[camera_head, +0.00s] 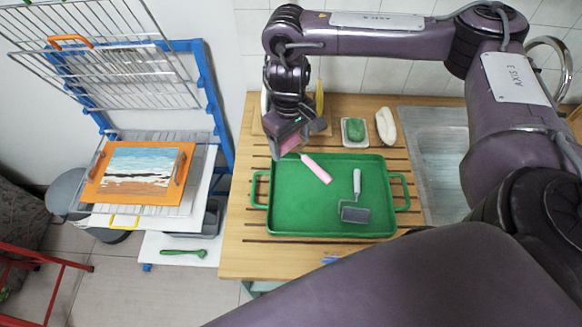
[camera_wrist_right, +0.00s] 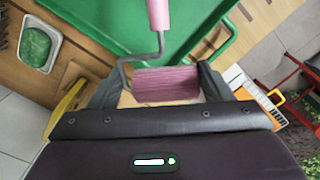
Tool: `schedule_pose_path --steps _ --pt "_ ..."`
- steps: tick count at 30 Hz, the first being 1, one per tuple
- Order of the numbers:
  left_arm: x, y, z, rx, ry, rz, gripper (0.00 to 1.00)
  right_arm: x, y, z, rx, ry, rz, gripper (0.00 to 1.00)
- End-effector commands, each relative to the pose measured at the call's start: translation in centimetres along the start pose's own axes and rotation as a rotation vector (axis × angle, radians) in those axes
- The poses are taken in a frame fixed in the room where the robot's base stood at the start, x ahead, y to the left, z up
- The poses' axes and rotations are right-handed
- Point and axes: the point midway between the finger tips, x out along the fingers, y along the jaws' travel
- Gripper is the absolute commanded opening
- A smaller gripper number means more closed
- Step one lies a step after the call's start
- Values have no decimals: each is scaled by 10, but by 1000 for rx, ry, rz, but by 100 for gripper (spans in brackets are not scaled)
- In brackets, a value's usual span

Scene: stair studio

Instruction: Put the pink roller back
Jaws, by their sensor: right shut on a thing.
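The pink roller has a pink handle (camera_head: 316,168) and a pink-mauve drum (camera_wrist_right: 165,84) joined by a bent grey wire. My right gripper (camera_head: 290,140) is shut on the drum. The handle slopes down to the right over the back left of the green tray (camera_head: 300,212). In the right wrist view the drum lies between the two dark fingers, and the handle reaches the top edge. A grey roller (camera_head: 355,212) with a pale handle lies in the tray. A pale wooden piece with a yellow upright part (camera_head: 319,98) stands behind my gripper, partly hidden. My left gripper is out of view.
The tray is on a slatted wooden counter beside a metal sink (camera_head: 437,150). A green soap in a dish (camera_head: 355,131) and a white oblong thing (camera_head: 386,126) lie behind it. A rack with a painting (camera_head: 135,168) stands at left.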

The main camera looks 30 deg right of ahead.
Motion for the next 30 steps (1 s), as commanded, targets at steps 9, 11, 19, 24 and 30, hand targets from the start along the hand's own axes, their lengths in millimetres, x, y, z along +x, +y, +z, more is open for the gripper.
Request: schedule_pose_path --steps 9,11,19,24,30 --pt "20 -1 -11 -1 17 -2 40 68 -1 -1 0 -2 -2 50" --pt "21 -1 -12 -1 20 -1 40 72 -1 -2 -1 -1 -1 50" --pt "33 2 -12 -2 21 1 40 104 -2 -2 -1 -2 -2 50" --pt "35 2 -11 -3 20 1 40 112 -1 -3 -1 1 0 50" --pt "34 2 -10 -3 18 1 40 111 -1 -3 -2 1 0 50"
